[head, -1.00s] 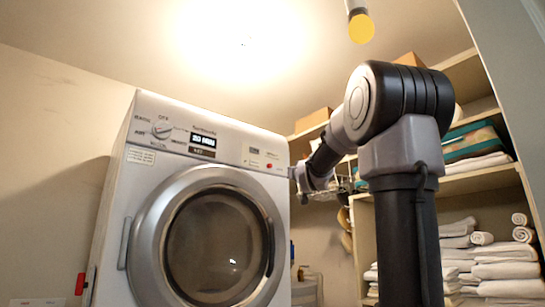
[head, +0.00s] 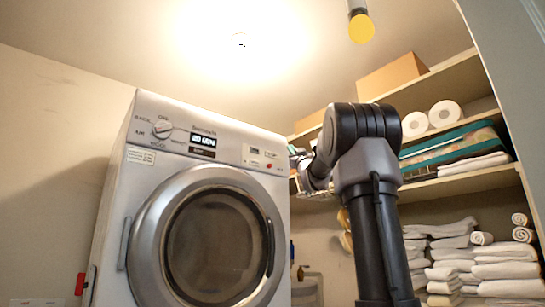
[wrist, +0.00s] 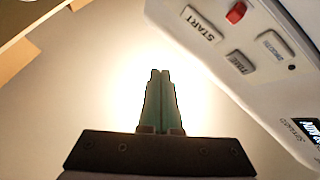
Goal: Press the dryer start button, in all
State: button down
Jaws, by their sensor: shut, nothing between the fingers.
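The white dryer (head: 120,230) stands at left in the head view, its round door closed. Its start button (wrist: 200,24) is a pale key marked START at the top of the wrist view, beside a red button (wrist: 236,13). In the head view the start button (head: 271,154) is small, at the panel's right, above the red one. My gripper (wrist: 160,72) is shut and empty, its green fingers together. In the wrist view it shows against the bright ceiling, left of the panel and apart from the start button. In the head view its fingertips are hard to make out.
A TIME key (wrist: 240,62) and another key (wrist: 271,46) sit close to the start button. A lit display (head: 203,140) and a dial (head: 162,128) are further left. Shelves with towels (head: 500,270), paper rolls (head: 445,113) and a cardboard box (head: 392,75) stand at right.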

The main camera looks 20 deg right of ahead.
aim_at(277, 155)
jog(key=shift+w+a, duration=0.4)
jog(key=shift+w, duration=0.9)
jog(key=shift+w+a, duration=0.35)
jog(key=shift+w, duration=0.95)
jog(key=shift+w+a, duration=0.4)
jog(key=shift+w, duration=0.9)
jog(key=shift+w, duration=0.1)
jog(key=shift+w+a, duration=0.1)
jog(key=shift+w, duration=0.2)
